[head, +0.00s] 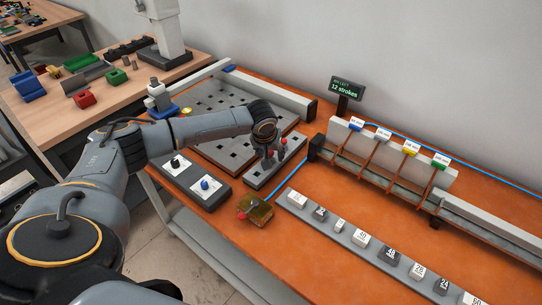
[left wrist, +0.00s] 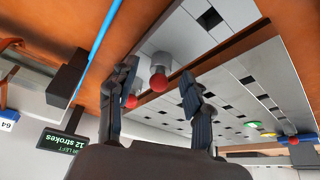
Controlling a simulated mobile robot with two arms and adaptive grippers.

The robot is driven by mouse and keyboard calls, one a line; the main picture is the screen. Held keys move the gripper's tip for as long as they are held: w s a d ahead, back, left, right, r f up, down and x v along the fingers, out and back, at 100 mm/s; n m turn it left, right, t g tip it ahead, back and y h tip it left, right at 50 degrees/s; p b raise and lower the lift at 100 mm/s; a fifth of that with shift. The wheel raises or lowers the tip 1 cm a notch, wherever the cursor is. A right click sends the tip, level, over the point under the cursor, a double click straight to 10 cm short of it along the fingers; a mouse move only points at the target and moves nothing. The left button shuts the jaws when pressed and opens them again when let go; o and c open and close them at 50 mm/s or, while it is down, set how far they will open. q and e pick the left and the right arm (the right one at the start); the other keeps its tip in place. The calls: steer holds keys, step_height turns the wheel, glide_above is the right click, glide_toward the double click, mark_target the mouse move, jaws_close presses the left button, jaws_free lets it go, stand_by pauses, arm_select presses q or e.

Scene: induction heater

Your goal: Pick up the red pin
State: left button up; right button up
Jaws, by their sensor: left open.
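A red-topped pin (head: 284,141) stands at a grey block (head: 262,175) in the head view. In the left wrist view a red ball on a grey cylinder (left wrist: 158,83) shows between the finger lines, apart from both fingers. A second red ball (left wrist: 130,101) is close beside the picture's left finger, which partly covers it. My left gripper (head: 271,154) points down over the block, and its fingers are spread in the left wrist view (left wrist: 159,76). Whether they are level with the pin is unclear. My right gripper does not show.
A slotted grey plate (head: 215,105) lies behind the block. A two-knob panel (head: 195,182) is at left and a yellowish box with a red knob (head: 259,212) in front. A strip of labelled weights (head: 380,251) and a railed fixture (head: 385,165) are at right. Orange table (head: 300,235) is bare between them.

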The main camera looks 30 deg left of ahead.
arm_select(q)
steer(key=shift+w+f, duration=0.1)
steer(key=shift+f, duration=0.2)
jaws_close()
steer(key=shift+r, duration=0.15)
